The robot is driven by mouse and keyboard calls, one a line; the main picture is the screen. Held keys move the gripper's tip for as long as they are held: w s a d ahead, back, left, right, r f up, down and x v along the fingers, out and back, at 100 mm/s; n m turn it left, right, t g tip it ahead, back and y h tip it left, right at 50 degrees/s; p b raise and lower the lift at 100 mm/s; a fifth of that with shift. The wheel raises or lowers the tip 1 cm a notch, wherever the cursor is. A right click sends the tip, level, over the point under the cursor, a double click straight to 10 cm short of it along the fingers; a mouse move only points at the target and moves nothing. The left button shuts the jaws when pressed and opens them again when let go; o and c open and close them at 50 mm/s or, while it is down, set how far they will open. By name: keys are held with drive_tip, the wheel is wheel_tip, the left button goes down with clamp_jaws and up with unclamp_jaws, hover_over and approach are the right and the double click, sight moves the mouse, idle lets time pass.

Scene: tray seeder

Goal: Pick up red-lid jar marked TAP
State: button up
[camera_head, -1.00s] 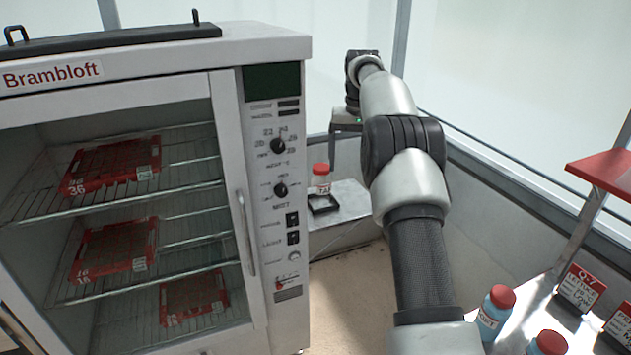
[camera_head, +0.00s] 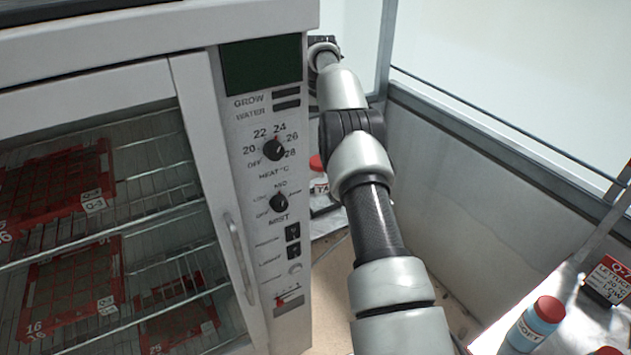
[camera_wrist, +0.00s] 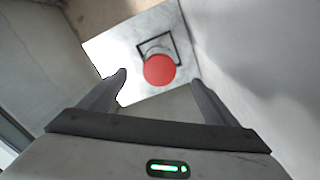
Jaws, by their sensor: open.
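The red-lid jar (camera_wrist: 159,69) shows from above in the wrist view, its round red lid between and just beyond my fingertips. In the head view only a sliver of its red lid (camera_head: 316,162) and white label show, between the cabinet edge and my arm. The label reads "TA" there; the rest is hidden. My gripper (camera_wrist: 160,78) is open and empty, one finger at each side of the lid in the picture. I cannot tell how high it is above the lid.
The jar stands at a black square frame (camera_wrist: 142,46) on a pale shelf (camera_wrist: 105,48). A Brambloft-type cabinet with red trays (camera_head: 262,200) stands close at left. A wall (camera_head: 450,150) is at right. A blue red-lid jar (camera_head: 535,325) stands on the right bench.

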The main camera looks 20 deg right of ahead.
sight(319, 184)
wheel_tip(319, 184, down, 10)
drive_tip(key=shift+s+r+b, duration=0.1)
drive_tip(key=shift+r+b, duration=0.05)
drive_tip(key=shift+b, duration=0.5)
drive_tip(key=shift+f, duration=3.15)
drive_tip(key=shift+c, duration=0.4)
drive_tip(key=c, duration=1.1)
